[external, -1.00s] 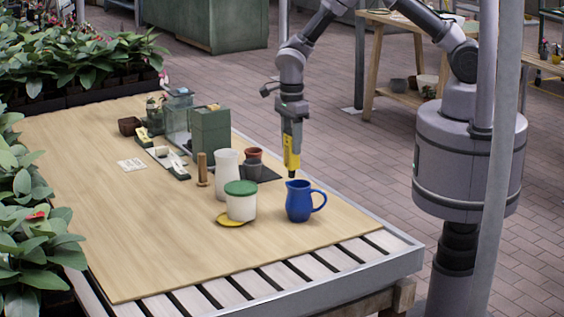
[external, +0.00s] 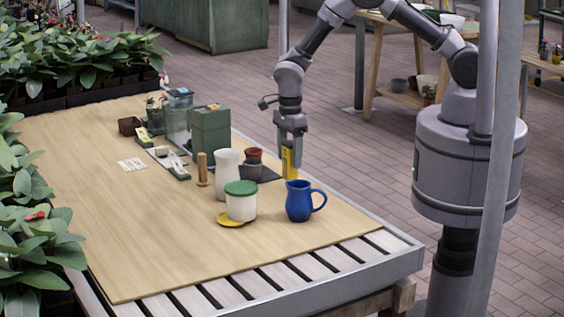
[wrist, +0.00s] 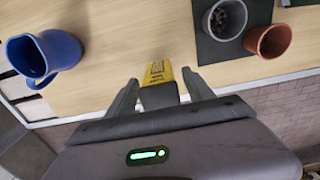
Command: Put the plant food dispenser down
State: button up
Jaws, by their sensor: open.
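The plant food dispenser (external: 290,163) is yellow with dark print and stands about upright behind the blue jug (external: 299,203). In the wrist view the dispenser (wrist: 160,88) sits between my two fingers, with gaps on both sides. My gripper (external: 291,143) points down around its upper part and is open. The dispenser's foot is partly hidden by the jug in the external view, so its contact with the tabletop (external: 130,235) is not clear.
The jug (wrist: 45,55) is left of my gripper in the wrist view. A grey pot (wrist: 224,18) and terracotta pot (wrist: 268,40) are at right on a dark mat. A white vase (external: 227,172) and green-lidded jar (external: 240,205) stand left in the external view.

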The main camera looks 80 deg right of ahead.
jog(key=s+d+r+n+t+p, duration=0.1)
jog(key=s+r+n+p, duration=0.15)
jog(key=r, duration=0.95)
jog(key=s+r+n+t+p, duration=0.1)
jog(key=s+r+n, duration=0.15)
jog(key=r, duration=1.05)
jog(key=s+r+n+t, duration=0.1)
jog(key=s+r+n, duration=0.2)
jog(key=s+n, duration=0.3)
jog(key=s+r+n+t+y, duration=0.1)
jog(key=s+r+n, duration=0.3)
jog(key=s, duration=0.4)
jog(key=s+r+n+t+y, duration=0.1)
jog(key=s+r+n, duration=0.2)
jog(key=s+n, duration=0.4)
jog(key=shift+s+d+r+n+t, duration=0.3)
jog(key=shift+d+r+t, duration=0.05)
jog(key=shift+d+t, duration=0.05)
notch_tip(320, 180, down, 8)
jog(key=b, duration=0.7)
jog(key=shift+r+b, duration=0.2)
jog(key=shift+b, duration=0.1)
